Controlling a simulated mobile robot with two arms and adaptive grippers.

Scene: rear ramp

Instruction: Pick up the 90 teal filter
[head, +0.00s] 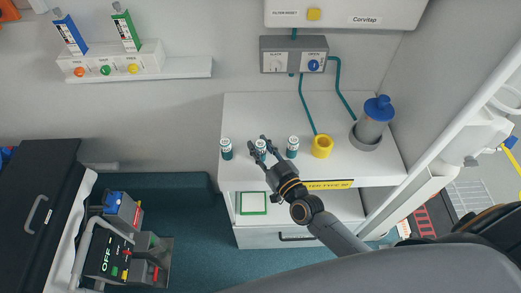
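Three small teal filters with pale labelled tops stand upright on the white counter (375,165): a left one (226,149), a middle one (261,146) and a right one (292,147). Their labels are too small to read, so I cannot tell which is the 90. My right gripper (258,144) is open at the middle filter, with its fingers apart and partly covering it. I cannot tell whether the fingers touch it. My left gripper is not in view.
A yellow cup (322,146) and a grey canister with a blue top (374,123) stand right of the filters. Teal hoses (304,105) come down from a wall control box (293,55). A green-framed pad (253,203) lies on the lower shelf.

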